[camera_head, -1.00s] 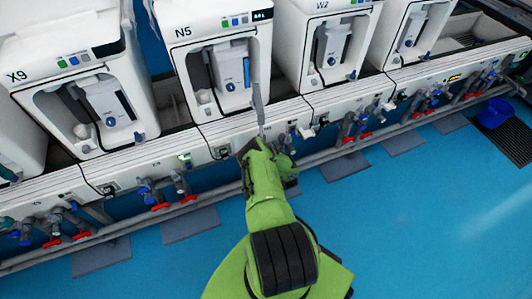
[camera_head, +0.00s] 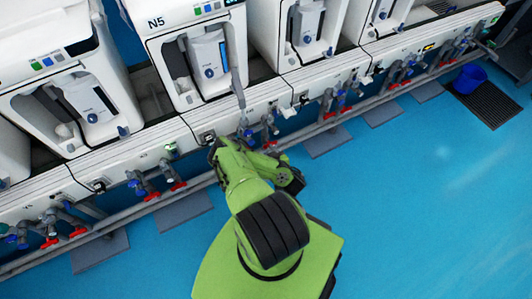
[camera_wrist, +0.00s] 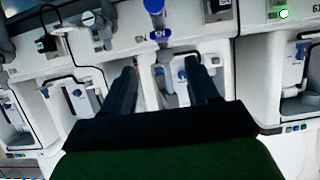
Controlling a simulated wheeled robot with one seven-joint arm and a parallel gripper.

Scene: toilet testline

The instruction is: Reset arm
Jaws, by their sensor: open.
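My green arm (camera_head: 262,215) reaches from the bottom of the head view toward the row of machines. My gripper (camera_wrist: 160,85) shows in the wrist view as two dark, parallel fingers set well apart, with nothing between them that they touch. Behind the gap are a white machine front and a blue-capped fitting. In the head view the gripper itself is mostly hidden by the arm, near the rail below the N5 machine (camera_head: 162,45).
White machines stand along a white rail (camera_head: 305,75). Valves with red and blue handles (camera_head: 335,105) and a grey pipe (camera_head: 205,180) run below it. A blue bucket (camera_head: 468,79) sits at the right. The blue floor (camera_head: 420,200) is open.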

